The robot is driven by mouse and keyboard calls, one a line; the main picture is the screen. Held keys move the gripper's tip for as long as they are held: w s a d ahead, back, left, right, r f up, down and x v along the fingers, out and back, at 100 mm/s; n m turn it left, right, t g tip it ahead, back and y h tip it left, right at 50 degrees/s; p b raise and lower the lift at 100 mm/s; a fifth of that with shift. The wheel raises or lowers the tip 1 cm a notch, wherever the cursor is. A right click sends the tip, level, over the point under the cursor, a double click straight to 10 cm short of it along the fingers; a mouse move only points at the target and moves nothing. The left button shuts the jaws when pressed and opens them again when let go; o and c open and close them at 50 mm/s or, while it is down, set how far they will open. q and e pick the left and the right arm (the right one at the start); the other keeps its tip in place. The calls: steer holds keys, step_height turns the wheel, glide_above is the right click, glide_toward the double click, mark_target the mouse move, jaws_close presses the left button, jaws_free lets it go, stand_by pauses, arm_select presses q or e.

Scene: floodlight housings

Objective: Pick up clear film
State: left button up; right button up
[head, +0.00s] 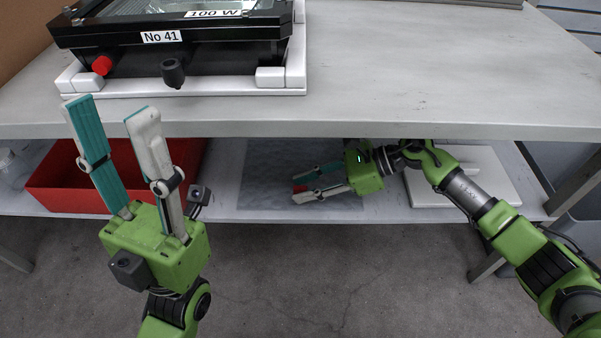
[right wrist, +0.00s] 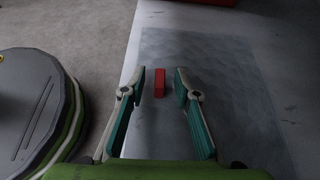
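The clear film (head: 268,185) is a thin, translucent, wrinkled sheet lying flat on the lower shelf. It also shows in the right wrist view (right wrist: 225,75). A small red block (right wrist: 159,83) lies on it near one edge and partly shows in the head view. My right gripper (head: 297,187) is open and reaches under the table top over the film; its fingers (right wrist: 160,74) are on either side of the red block, with gaps visible. I cannot tell their exact height. My left gripper (head: 110,108) is open and empty, in front of the table's front edge.
A black floodlight housing (head: 205,55) labelled No 41 and 100 W rests on a white stand (head: 200,92) on the table top (head: 430,80). On the lower shelf (head: 225,200), a red bin (head: 60,190) stands left of the film and a white panel (head: 490,175) lies right.

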jaws_close()
steer(key=shift+r, duration=0.1)
